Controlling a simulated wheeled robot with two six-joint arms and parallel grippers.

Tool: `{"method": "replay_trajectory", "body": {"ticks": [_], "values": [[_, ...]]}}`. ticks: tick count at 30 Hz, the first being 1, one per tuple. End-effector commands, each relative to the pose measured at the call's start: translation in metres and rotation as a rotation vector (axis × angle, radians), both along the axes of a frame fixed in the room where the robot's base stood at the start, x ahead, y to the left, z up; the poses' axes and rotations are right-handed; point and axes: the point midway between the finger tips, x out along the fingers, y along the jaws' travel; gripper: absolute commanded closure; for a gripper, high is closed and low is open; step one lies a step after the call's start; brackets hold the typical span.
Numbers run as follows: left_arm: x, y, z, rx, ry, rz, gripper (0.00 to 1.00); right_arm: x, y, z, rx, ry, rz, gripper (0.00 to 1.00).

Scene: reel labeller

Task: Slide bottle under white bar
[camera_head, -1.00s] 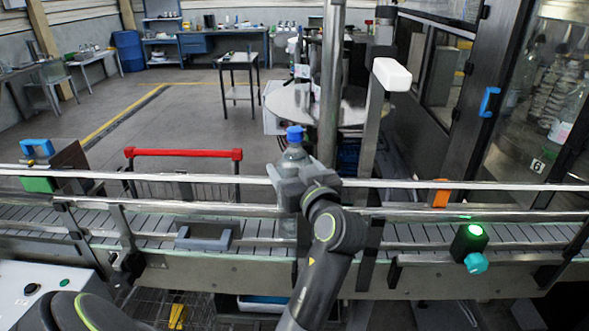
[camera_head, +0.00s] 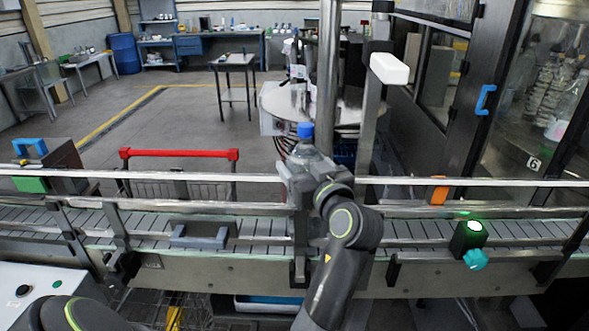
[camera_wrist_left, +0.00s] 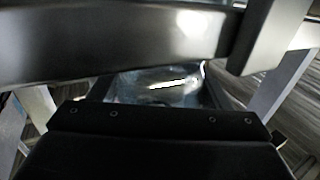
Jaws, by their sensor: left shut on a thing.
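The clear bottle with a blue cap (camera_head: 305,131) stands upright at the conveyor, in the middle of the head view. My left gripper (camera_head: 308,170) is shut on its body, below the cap. The gripper and rails hide most of the lower bottle. In the left wrist view a translucent part of the bottle (camera_wrist_left: 165,88) shows beyond the dark gripper body. The white bar (camera_head: 389,68) sits on top of a grey post, to the right of the bottle and higher in the picture. My right gripper is not in view.
Metal guide rails (camera_head: 460,183) run along the slatted conveyor (camera_head: 420,230). A grey bracket (camera_head: 200,236) is at the front left. A green-lit sensor (camera_head: 470,236) and an orange block (camera_head: 439,192) are on the right. A red-topped cart (camera_head: 180,154) stands behind.

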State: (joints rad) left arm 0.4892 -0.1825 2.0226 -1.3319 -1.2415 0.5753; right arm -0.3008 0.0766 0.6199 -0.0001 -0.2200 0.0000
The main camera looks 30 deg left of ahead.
Motion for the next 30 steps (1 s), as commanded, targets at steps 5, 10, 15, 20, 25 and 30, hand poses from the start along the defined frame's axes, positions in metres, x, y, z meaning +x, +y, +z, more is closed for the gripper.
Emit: {"method": "replay_trajectory", "body": {"ticks": [5,10,15,20,25,30], "values": [[0.007,-0.010,-0.004,-0.010,0.001,-0.004,0.88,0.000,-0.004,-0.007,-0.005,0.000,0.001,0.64],[0.012,-0.019,-0.004,-0.010,0.002,-0.004,0.88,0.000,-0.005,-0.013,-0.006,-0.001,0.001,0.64],[0.018,-0.028,-0.005,-0.011,0.002,-0.005,0.88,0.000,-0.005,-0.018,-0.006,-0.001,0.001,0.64],[0.023,-0.036,-0.005,-0.010,0.003,-0.004,0.88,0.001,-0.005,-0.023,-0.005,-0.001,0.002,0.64],[0.028,-0.045,-0.005,-0.011,0.002,-0.005,0.88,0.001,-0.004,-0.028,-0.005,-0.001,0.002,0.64],[0.033,-0.054,-0.004,-0.011,0.002,-0.006,0.88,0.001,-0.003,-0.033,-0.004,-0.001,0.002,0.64]]}}
